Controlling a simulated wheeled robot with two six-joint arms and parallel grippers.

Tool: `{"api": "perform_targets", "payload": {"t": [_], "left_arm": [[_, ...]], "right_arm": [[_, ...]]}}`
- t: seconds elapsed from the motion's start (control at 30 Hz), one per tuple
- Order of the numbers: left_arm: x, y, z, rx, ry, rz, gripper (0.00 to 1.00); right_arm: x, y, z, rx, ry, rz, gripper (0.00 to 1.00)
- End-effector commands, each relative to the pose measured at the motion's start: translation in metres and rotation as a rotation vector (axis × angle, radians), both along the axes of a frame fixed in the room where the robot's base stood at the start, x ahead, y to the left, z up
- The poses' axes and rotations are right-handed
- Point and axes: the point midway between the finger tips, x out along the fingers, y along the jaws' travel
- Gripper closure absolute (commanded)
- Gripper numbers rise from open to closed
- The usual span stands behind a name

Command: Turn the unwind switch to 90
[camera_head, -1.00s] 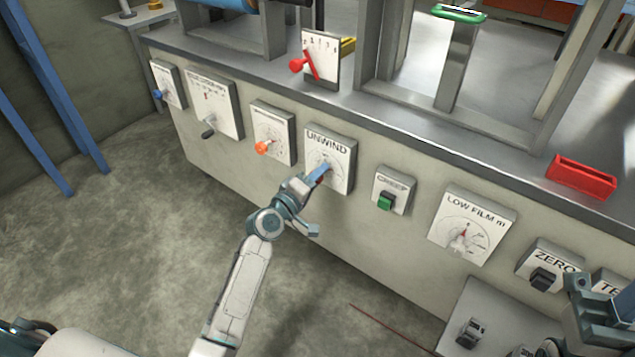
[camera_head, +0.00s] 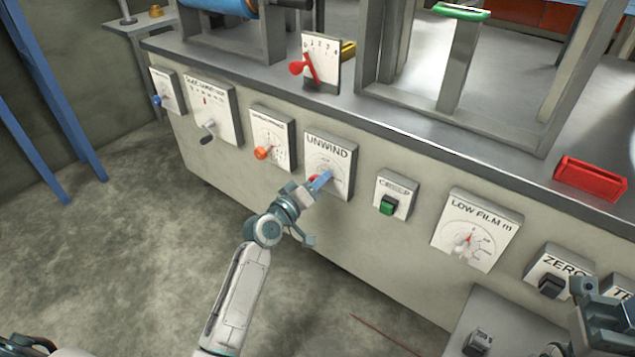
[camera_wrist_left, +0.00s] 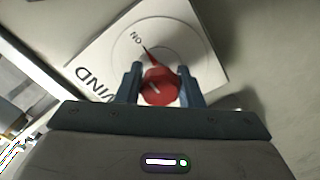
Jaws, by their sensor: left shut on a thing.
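The unwind switch panel (camera_head: 328,150) is a white plate with a dial on the front of the grey machine. Its red knob (camera_head: 313,178) shows partly beside my left gripper (camera_head: 323,179). In the left wrist view, the red knob (camera_wrist_left: 160,87) sits between the two fingers of my left gripper (camera_wrist_left: 160,83), which is shut on it. The knob's narrow red pointer aims up and left, toward the ON mark (camera_wrist_left: 137,37) on the dial. My right gripper (camera_head: 598,292) shows at the lower right, near the ZERO switch; its fingers are not clear.
An orange-knobbed panel (camera_head: 271,140) is left of the unwind panel. The green CREEP switch (camera_head: 388,205) and the LOW FILM dial (camera_head: 478,228) are to its right. A red tray (camera_head: 590,178) lies on the machine top.

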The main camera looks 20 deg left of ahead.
Motion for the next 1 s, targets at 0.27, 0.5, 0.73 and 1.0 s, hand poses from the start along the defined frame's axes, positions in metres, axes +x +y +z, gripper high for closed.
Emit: {"api": "perform_targets", "payload": {"t": [0.27, 0.5, 0.73, 1.0], "left_arm": [[0.0, 0.0, -0.002, 0.002, 0.002, 0.0, 0.45], [0.0, 0.0, -0.001, 0.0, 0.001, 0.0, 0.45], [-0.018, 0.007, 0.0, 0.003, 0.003, 0.0, 0.45], [-0.069, 0.025, -0.001, 0.005, 0.004, -0.001, 0.45]], "right_arm": [[0.0, 0.0, -0.001, 0.0, 0.003, 0.0, 0.64], [0.0, 0.0, -0.004, -0.007, 0.015, 0.002, 0.64], [0.0, 0.0, 0.001, -0.013, 0.014, 0.005, 0.64], [-0.002, 0.0, 0.01, -0.016, 0.007, 0.01, 0.64]]}}
